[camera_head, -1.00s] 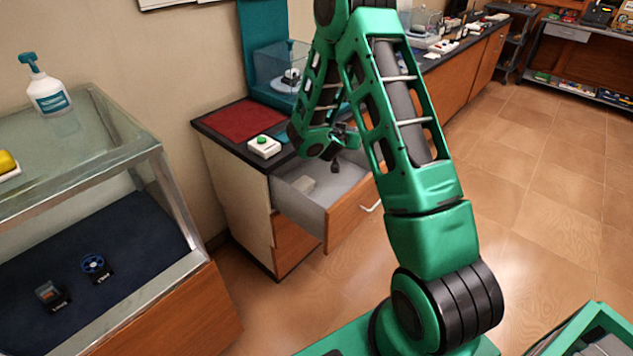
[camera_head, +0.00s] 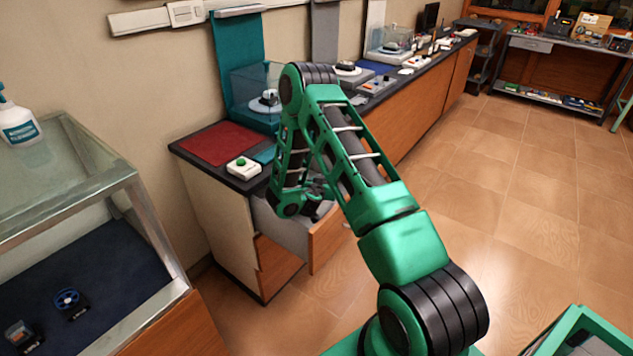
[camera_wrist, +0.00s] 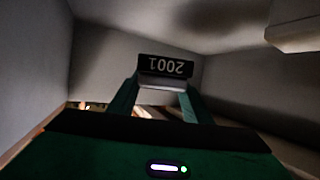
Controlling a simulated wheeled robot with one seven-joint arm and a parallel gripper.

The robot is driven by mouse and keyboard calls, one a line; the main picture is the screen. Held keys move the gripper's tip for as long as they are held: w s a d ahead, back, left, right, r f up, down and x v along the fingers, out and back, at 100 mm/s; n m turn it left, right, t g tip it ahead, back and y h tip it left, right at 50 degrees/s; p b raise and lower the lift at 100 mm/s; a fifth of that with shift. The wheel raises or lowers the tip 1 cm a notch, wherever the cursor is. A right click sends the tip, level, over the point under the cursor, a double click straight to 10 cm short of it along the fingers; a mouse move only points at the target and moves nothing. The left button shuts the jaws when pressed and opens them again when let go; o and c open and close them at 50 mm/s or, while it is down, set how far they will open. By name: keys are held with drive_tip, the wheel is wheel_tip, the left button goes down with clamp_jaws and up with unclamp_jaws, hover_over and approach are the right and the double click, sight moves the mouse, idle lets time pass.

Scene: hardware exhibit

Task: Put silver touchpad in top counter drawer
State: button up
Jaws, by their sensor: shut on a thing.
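The top counter drawer (camera_head: 328,238) is pulled open at the near end of the counter. My gripper (camera_head: 316,190) is down at the drawer, largely hidden by my arm in the head view. In the wrist view, my gripper (camera_wrist: 162,92) is inside the drawer, between its pale grey walls (camera_wrist: 32,75). Its green fingers are shut on a small silver piece with a black "2001" label (camera_wrist: 165,66), seen upside down. I take it for the silver touchpad; most of it is hidden. It is too small to make out in the head view.
A pale block (camera_wrist: 295,22) is at the upper right inside the drawer. On the counter are a red mat (camera_head: 222,143), a white box with a green button (camera_head: 243,167) and a clear display case (camera_head: 255,90).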

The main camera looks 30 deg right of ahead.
drive_tip(key=w, duration=0.1)
drive_tip(key=w+a, duration=0.1)
drive_tip(key=w, duration=0.1)
drive_tip(key=shift+w+a+f, duration=0.15)
drive_tip(key=shift+w+f, duration=0.1)
drive_tip(key=shift+f, duration=0.25)
drive_tip(key=shift+f, duration=0.65)
drive_tip(key=o, duration=1.1)
drive_tip(key=shift+r, duration=0.1)
